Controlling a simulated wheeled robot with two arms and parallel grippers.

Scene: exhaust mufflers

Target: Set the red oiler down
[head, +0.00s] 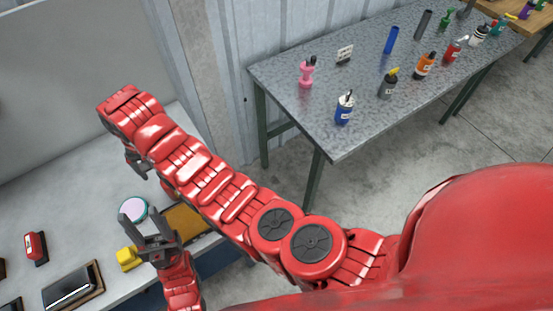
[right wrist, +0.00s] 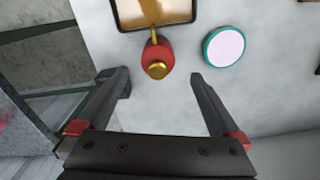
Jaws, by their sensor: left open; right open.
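The red oiler (right wrist: 160,52) with a gold top stands on the pale worktop in the right wrist view, its spout pointing to a brown-filled tray (right wrist: 153,12). My right gripper (right wrist: 151,78) is open, one finger to each side of the oiler, which shows just past the fingertips, apart from both. In the head view I cannot make out this oiler; my right arm covers part of that worktop. My left gripper (head: 157,238) is open and empty over the worktop, near a yellow object (head: 128,259).
A teal-rimmed round disc (right wrist: 224,46) lies right of the oiler. A red device (head: 35,247) and a dark framed panel (head: 73,286) lie at left of the worktop (head: 65,215). A separate grey metal table (head: 300,100) holds several bottles and oilers.

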